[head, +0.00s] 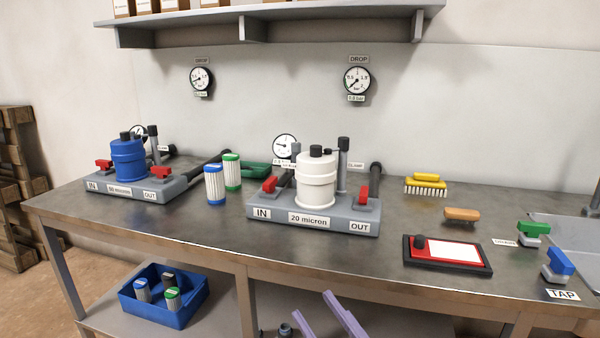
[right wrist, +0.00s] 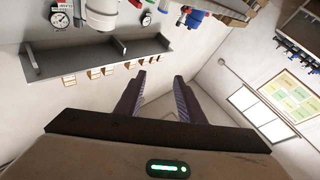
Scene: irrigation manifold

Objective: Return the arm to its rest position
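My right gripper (head: 312,298) shows at the bottom edge of the head view, in front of the bench and below its top. Its two lilac fingers stand apart with nothing between them. The right wrist view also shows this gripper (right wrist: 159,76) open and empty, with the scene turned over behind it. My left gripper is in neither view. The bench (head: 185,235) carries a manifold with a blue filter housing (head: 128,160) on the left and one with a white housing (head: 316,180), labelled 20 micron, in the middle.
Blue-capped (head: 214,185) and green-capped (head: 232,172) cartridges stand between the manifolds. A red-and-white panel (head: 447,253), a yellow brush (head: 426,184) and tap handles (head: 557,266) are at the right. A blue bin (head: 190,314) with several cartridges sits on the lower shelf. A wall shelf (head: 280,18) hangs above.

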